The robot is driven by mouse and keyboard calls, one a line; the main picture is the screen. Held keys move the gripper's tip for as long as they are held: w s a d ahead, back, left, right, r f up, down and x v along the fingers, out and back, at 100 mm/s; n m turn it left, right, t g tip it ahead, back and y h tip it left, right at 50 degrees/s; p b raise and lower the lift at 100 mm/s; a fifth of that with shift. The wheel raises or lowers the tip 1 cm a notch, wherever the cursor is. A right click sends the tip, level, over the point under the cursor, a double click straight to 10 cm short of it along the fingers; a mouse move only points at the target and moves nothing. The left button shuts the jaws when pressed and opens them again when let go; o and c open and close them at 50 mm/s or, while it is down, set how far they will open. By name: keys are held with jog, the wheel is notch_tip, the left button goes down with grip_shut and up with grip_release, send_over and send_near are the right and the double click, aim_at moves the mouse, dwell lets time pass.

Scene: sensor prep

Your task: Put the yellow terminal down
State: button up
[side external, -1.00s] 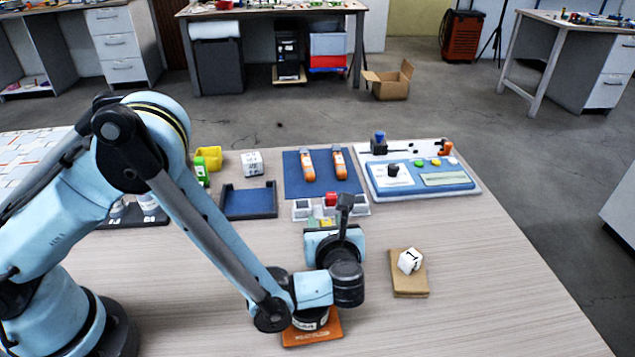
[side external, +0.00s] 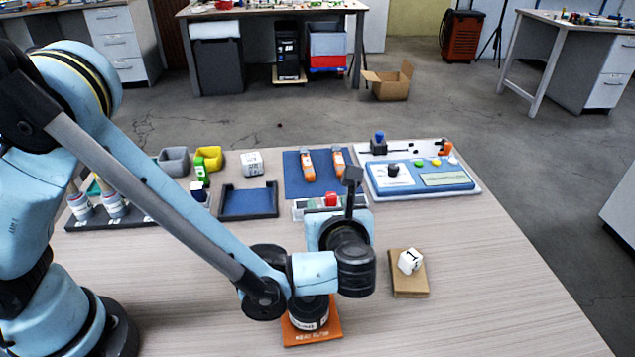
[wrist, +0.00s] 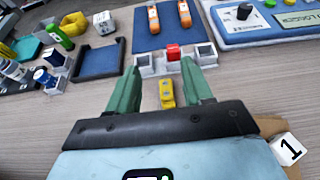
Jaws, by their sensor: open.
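The yellow terminal (wrist: 166,93) is a small yellow block in the wrist view, between my gripper's two green fingers, with a gap on either side. It appears to lie on the table just in front of the small compartment tray (wrist: 145,65). My gripper (wrist: 161,72) is open, its fingertips reaching toward the tray. A red piece (wrist: 173,52) sits in the tray's middle; it also shows in the side view (side external: 331,199). In the side view my wrist hides the fingers and the yellow terminal.
A blue mat (side external: 293,185) with two orange tools and a blue instrument panel (side external: 425,187) lie behind the tray. A dark open holder (side external: 248,214) stands left. A white numbered cube (side external: 410,261) rests on a cardboard-coloured block (side external: 408,288) at right. An orange plate (side external: 328,335) lies in front.

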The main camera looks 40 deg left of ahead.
jog(key=s+a+r+n+g+h, duration=0.1)
jog(key=s+a+r+n+h, duration=0.1)
jog(key=a+n, duration=0.3)
jog(key=s+a+r+n+g+h, duration=0.1)
jog(key=s+a+n+h, duration=0.3)
jog(key=n, duration=0.6)
jog(key=s+a+r+n+g+h, duration=0.1)
jog(key=s+a+r+n+h, duration=0.1)
jog(key=a+n, duration=0.4)
jog(key=s+r+n, duration=0.1)
jog(key=n, duration=0.1)
jog(key=shift+s+n+h, duration=0.3)
jog(key=shift+h, duration=0.1)
jog(key=n, duration=0.1)
jog(key=s+n, duration=0.1)
jog(key=n, duration=0.1)
jog(key=shift+s+a+r+t+h, duration=0.2)
jog(key=shift+r+t+h, duration=0.1)
jog(key=shift+h, duration=0.1)
jog(key=shift+w, duration=0.1)
